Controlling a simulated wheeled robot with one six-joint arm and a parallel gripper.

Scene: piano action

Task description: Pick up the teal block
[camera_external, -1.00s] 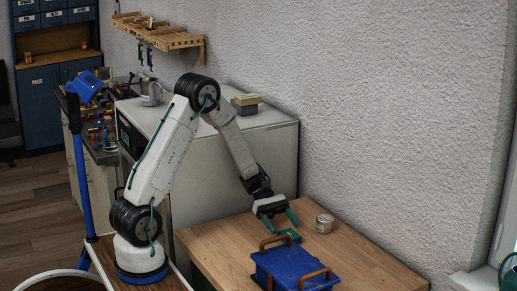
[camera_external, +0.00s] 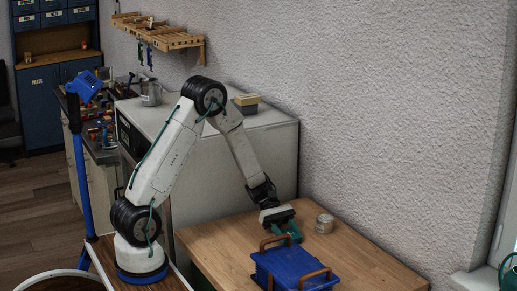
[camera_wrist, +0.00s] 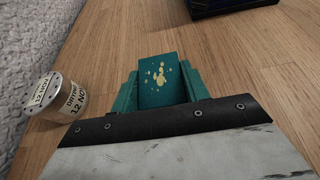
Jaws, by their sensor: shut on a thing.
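The teal block (camera_wrist: 160,80) shows in the wrist view as a flat teal face with gold specks. It sits between the two teal fingers of my gripper (camera_wrist: 163,92), which is shut on it with a finger at each side. In the external view my gripper (camera_external: 287,231) is low over the wooden table (camera_external: 222,249), just behind the blue crate. There the block cannot be told apart from the teal fingers. Whether the block still touches the table is not clear.
A small labelled tin (camera_external: 324,223) stands to the right of my gripper; it is at the left in the wrist view (camera_wrist: 60,98). The blue crate (camera_external: 290,268) with brown handles stands in front. The textured wall (camera_external: 400,130) borders the table. Bare table lies to the left.

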